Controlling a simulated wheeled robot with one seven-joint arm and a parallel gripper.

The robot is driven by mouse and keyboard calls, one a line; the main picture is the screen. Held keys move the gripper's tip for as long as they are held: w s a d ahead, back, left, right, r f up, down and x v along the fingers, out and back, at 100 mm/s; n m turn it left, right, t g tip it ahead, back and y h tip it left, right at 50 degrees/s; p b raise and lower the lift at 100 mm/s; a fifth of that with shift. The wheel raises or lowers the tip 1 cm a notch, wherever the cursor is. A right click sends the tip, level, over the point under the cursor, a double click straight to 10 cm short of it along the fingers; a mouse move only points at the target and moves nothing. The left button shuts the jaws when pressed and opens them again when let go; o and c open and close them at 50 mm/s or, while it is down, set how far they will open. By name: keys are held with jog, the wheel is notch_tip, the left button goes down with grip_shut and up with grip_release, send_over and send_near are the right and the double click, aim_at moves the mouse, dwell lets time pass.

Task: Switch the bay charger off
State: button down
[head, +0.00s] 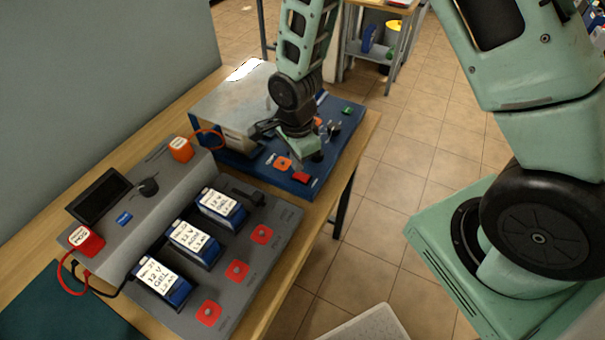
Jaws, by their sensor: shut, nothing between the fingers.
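A grey charger (172,195) stands on the wooden bench at the left. It has a dark screen (99,196), a black knob (148,187) and a small blue switch or label (124,219). Several blue batteries (163,282) stand in a row on its grey base, with red-orange square pads in front of them. Which way any switch is set cannot be told. My gripper (314,156) is shut and empty. It is low over the blue board (257,169) behind the charger, near a red part (301,177). Whether it touches anything there cannot be told.
A metal-topped box (232,100) stands on the blue board, left of my gripper. An orange block (181,149) and a red block (86,240) with cables sit at the charger's ends. A wall bounds the left. Tiled floor lies right of the bench (366,128).

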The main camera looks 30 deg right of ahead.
jog(key=shift+f+b, duration=0.75)
jog(key=shift+f, duration=0.15)
dwell(0.8)
jog(key=shift+r+p, duration=2.75)
jog(key=shift+r, duration=0.8)
jog(key=s+a+r+n+b, duration=0.2)
jog(key=s+a+r+n, duration=0.1)
jog(key=s+r+n, duration=0.4)
jog(key=s+a+r+n+b, duration=0.3)
jog(key=s+r+n, duration=0.3)
jog(key=s+n, duration=0.7)
jog(key=n, duration=0.4)
jog(key=shift+a+r+n+y+b, duration=0.15)
jog(key=shift+r+n+y+b, duration=0.15)
jog(key=shift+r+b, duration=0.05)
